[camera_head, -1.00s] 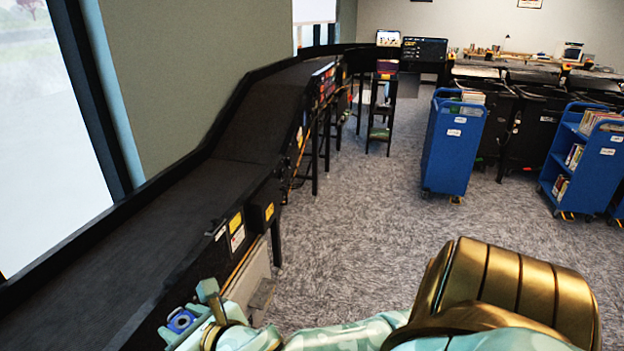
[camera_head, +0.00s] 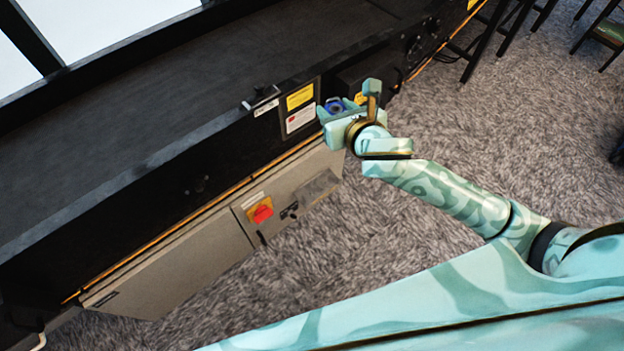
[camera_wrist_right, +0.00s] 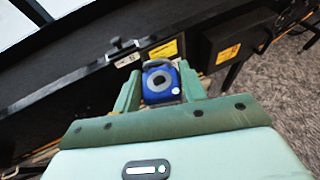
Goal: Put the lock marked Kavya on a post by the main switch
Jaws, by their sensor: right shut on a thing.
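A blue lock (camera_wrist_right: 161,83) with a grey shackle is between the fingers of my right gripper (camera_wrist_right: 160,90) in the right wrist view. In the head view my right gripper (camera_head: 345,112) is shut on the blue lock (camera_head: 334,106), in front of the conveyor's black side. No name can be read on the lock. The main switch, a red knob on a yellow plate (camera_head: 260,210), is on a grey cabinet below the conveyor, lower left of my gripper. Small dark posts or fittings (camera_head: 289,211) show just right of the switch. My left gripper is not in view.
The grey cabinet (camera_head: 165,270) hangs under the black conveyor (camera_head: 150,110). A yellow label (camera_head: 300,97) and a white label are on the conveyor side. An orange cable runs along its lower edge. Carpet (camera_head: 390,270) in front is clear.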

